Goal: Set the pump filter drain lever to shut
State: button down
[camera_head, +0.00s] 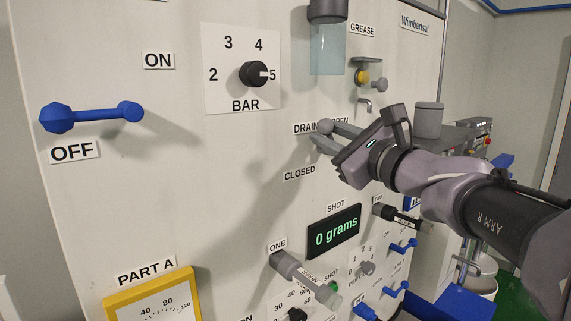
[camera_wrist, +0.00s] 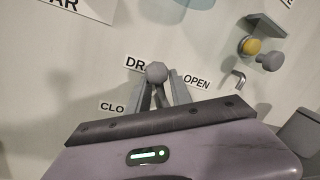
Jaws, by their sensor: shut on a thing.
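The grey drain lever (camera_head: 325,126) is on the white panel, by the DRAIN, OPEN and CLOSED labels. In the wrist view its round grey end (camera_wrist: 156,72) shows between the fingertips, beside the DRAIN and OPEN labels. My gripper (camera_head: 321,136) comes in from the right and is shut on the lever; it also shows in the wrist view (camera_wrist: 158,88). My gripper hides most of the lever, so I cannot tell its exact angle. The CLOSED label (camera_head: 299,173) is below the gripper in the head view.
A blue lever (camera_head: 90,115) and a BAR knob (camera_head: 254,74) are at the left. A clear bowl (camera_head: 327,48) hangs above the gripper. A yellow grease button (camera_head: 361,76) and small spout are at upper right. A shot display (camera_head: 334,231) and grey handle (camera_head: 302,270) are below.

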jog(key=f+n+b, duration=0.1)
jog(key=n+b, duration=0.1)
jog(key=b, duration=0.2)
jog(key=a+n+y+b, duration=0.1)
jog(key=n+b, duration=0.2)
jog(key=f+n+y+b, duration=0.1)
jog(key=n+b, duration=0.1)
jog(key=b, duration=0.2)
jog(key=shift+s+a+f+b, duration=0.2)
jog(key=shift+s+f+b, duration=0.1)
jog(key=shift+s, duration=0.1)
jog(key=n+b, duration=0.3)
jog(key=f+n+y+b, duration=0.1)
jog(key=n+b, duration=0.1)
jog(key=shift+s+a+g, duration=0.1)
jog(key=shift+g, duration=0.2)
jog(key=shift+n+b, duration=0.4)
jog(key=shift+d, duration=0.2)
